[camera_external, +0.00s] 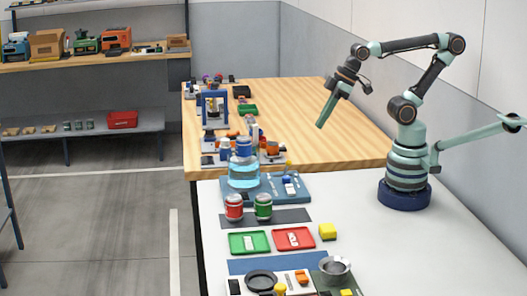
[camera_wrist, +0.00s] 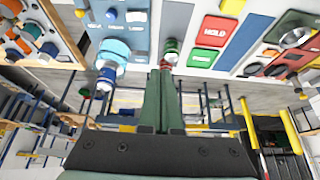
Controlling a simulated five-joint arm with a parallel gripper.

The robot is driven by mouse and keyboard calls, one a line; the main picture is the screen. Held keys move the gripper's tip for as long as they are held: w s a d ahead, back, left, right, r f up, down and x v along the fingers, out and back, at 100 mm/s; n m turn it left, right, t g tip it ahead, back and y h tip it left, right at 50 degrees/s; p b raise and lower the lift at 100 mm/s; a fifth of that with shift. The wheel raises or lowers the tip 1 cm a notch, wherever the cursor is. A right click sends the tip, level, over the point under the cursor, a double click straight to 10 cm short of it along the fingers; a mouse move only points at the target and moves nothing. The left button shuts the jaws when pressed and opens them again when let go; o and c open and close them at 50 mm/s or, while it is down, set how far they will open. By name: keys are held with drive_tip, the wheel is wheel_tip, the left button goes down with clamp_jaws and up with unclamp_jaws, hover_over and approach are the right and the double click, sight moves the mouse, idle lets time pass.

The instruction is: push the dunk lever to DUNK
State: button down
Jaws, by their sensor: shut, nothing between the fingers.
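A blue base panel (camera_external: 300,196) lies near the back of the white table, with a clear tank of blue liquid (camera_external: 243,176) at its left. A small blue-topped lever (camera_external: 287,180) stands on the panel beside a white label; its exact setting is too small to tell. In the wrist view the panel (camera_wrist: 97,32) is at the upper left, with a blue knob (camera_wrist: 111,14) between small labels, and the tank (camera_wrist: 112,50) below. My gripper (camera_external: 320,126) is shut and empty, pointing down in the air, right of and well above the panel. Its fingertips (camera_wrist: 163,72) touch nothing.
Red (camera_external: 234,208) and green (camera_external: 263,207) cans stand in front of the panel. A wooden table (camera_external: 300,115) with gadgets adjoins behind.

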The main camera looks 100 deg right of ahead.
drive_tip(key=c, duration=0.7)
unclamp_jaws()
drive_tip(key=shift+w+d, duration=0.1)
drive_tip(key=shift+d, duration=0.1)
drive_tip(key=shift+c, duration=0.2)
drive_tip(key=w+d+n+g, duration=0.1)
drive_tip(key=d+n, duration=0.1)
drive_tip(key=d, duration=0.1)
drive_tip(key=w+d+f+n+g, duration=0.1)
drive_tip(key=d+n, duration=0.1)
drive_tip(key=d, duration=0.1)
drive_tip(key=w+d+f+n+g, duration=0.1)
drive_tip(key=w+d+n, duration=0.1)
drive_tip(key=d, duration=0.1)
drive_tip(key=shift+n+h, duration=0.4)
drive_tip(key=n+g, duration=0.3)
drive_tip(key=n, duration=0.4)
hover_over(287, 168)
wheel_tip(287, 168, down, 5)
drive_tip(key=shift+y, duration=0.4)
drive_tip(key=f, duration=1.2)
drive_tip(key=shift+s+d+f, duration=0.2)
drive_tip(key=shift+s+f, duration=0.05)
drive_tip(key=shift+s, duration=0.05)
clamp_jaws()
